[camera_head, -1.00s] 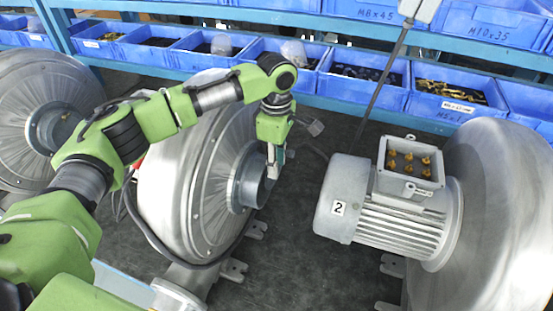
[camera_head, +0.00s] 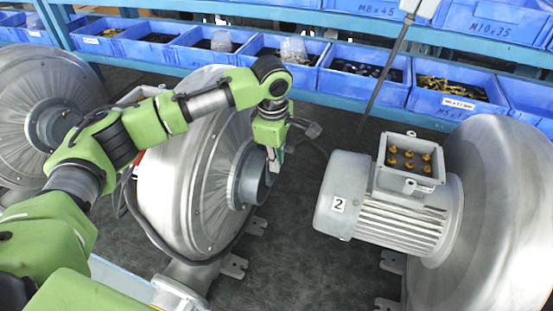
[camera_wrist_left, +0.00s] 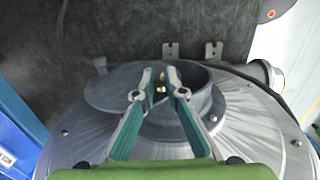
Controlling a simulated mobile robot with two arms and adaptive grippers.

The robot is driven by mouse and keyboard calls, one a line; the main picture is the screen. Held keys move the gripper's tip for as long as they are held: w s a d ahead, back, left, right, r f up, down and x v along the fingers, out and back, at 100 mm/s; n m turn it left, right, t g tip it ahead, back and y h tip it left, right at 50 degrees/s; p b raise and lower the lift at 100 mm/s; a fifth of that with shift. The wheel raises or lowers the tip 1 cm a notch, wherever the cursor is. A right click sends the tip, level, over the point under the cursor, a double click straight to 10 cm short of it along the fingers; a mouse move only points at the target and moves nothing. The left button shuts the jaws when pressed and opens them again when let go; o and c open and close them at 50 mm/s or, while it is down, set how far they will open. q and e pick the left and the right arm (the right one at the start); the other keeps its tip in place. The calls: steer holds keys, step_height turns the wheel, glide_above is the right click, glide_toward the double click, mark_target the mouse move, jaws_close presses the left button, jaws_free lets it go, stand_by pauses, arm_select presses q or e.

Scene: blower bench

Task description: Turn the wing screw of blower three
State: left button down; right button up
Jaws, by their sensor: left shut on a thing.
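The blower (camera_head: 205,165) at the middle of the head view stands under my left arm, with its round grey inlet collar (camera_head: 252,172) facing right; no number shows on it. My left gripper (camera_head: 274,163) points down at this collar. In the left wrist view, the gripper's fingertips (camera_wrist_left: 160,76) are at the collar (camera_wrist_left: 205,92), close around a small brass-coloured wing screw (camera_wrist_left: 160,88). The gripper is shut on the screw, which is mostly hidden by the fingers. My right gripper is out of view.
A blower with a motor marked 2 (camera_head: 345,208) stands to the right, its terminal box open. Another blower (camera_head: 40,110) stands at the left. Blue bins (camera_head: 360,92) line the shelf behind. Dark bench surface (camera_head: 290,255) is free between the middle and right blowers.

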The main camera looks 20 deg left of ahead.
arm_select(q)
steer(key=shift+s+f+t+h+b, duration=0.1)
steer(key=shift+s+f+t+b, duration=0.15)
steer(key=shift+t+b, duration=1.5)
steer(key=shift+s+f+t+h+b, duration=0.2)
steer(key=shift+t+b, duration=0.6)
steer(key=shift+t, duration=1.85)
steer(key=shift+s+f+t+b, duration=0.3)
steer(key=shift+t+b, duration=0.95)
steer(key=shift+t, duration=0.95)
steer(key=c, duration=2.1)
jaws_free()
steer(key=shift+r, duration=0.1)
